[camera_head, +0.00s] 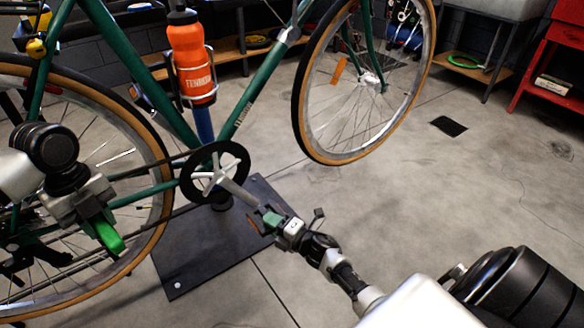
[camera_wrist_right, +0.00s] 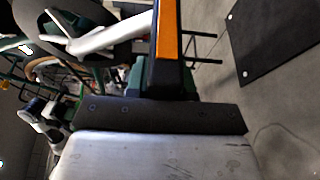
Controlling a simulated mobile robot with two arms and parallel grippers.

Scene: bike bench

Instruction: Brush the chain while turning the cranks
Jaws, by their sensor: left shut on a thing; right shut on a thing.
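The green bike stands on a dark base plate (camera_head: 220,245). Its black chainring (camera_head: 187,180) and silver crank (camera_head: 235,190) are near the middle, with the chain (camera_head: 150,163) running left toward the rear wheel. My right gripper (camera_head: 270,219) is shut on the pedal at the crank's end. In the right wrist view the pedal's orange strip (camera_wrist_right: 168,35) and the silver crank (camera_wrist_right: 105,38) show close up. My left gripper (camera_head: 100,222) is shut on a green piece (camera_head: 107,236), apparently the brush's handle, beside the rear wheel. The bristles cannot be made out.
The rear wheel (camera_head: 150,225) is behind my left gripper, and the front wheel (camera_head: 303,115) stands to the right. An orange bottle (camera_head: 190,55) is on the frame. A red cart (camera_head: 550,75) stands far right. The floor at right is mostly clear.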

